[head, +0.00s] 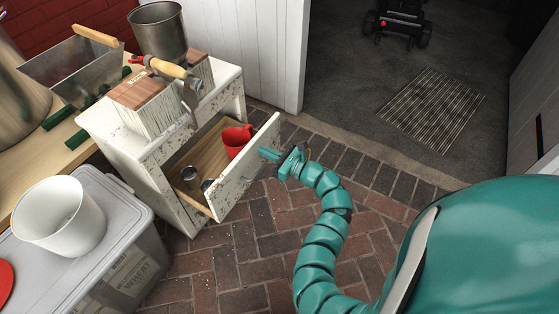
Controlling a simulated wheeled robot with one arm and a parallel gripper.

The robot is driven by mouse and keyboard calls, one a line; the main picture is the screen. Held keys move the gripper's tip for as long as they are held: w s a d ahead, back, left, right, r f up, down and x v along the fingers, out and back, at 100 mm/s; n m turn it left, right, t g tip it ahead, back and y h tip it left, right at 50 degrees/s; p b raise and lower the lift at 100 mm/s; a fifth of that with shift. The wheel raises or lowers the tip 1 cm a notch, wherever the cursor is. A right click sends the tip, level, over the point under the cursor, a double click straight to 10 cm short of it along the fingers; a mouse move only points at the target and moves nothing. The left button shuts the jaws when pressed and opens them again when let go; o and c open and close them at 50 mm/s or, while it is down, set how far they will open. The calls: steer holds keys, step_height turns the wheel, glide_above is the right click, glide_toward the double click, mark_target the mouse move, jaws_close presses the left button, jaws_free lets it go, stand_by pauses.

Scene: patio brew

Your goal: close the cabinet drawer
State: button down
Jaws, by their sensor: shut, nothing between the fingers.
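The white cabinet (155,166) with chipped paint stands left of centre. Its drawer (246,168) is pulled well out toward the right, with a worn white front and a wooden bottom. A red cup (236,139) and small metal items (190,174) lie inside the drawer. My teal gripper (265,153) is at the outer face of the drawer front, its fingers pointing left. It is shut and empty. I cannot tell whether the fingertips touch the front. The drawer's handle is not clearly visible.
A grinder with a metal hopper (160,32) stands on the cabinet top. A grey lidded bin (125,262) with a white bucket (59,216) on it stands at the lower left. The brick floor (260,236) is clear around the drawer. A doorway with a slatted mat (431,108) is behind.

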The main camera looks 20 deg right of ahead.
mark_target(252, 146)
steer(key=shift+x, duration=1.05)
steer(key=shift+w+a, duration=0.35)
steer(key=shift+w, duration=0.05)
steer(key=b+x, duration=0.2)
steer(key=x, duration=1)
steer(key=shift+w+a+f, duration=0.15)
steer(key=shift+a+f, duration=0.05)
steer(key=shift+b+x, duration=0.6)
steer(key=shift+x, duration=0.3)
steer(key=shift+w+a+r, duration=0.15)
steer(key=shift+w+r, duration=0.1)
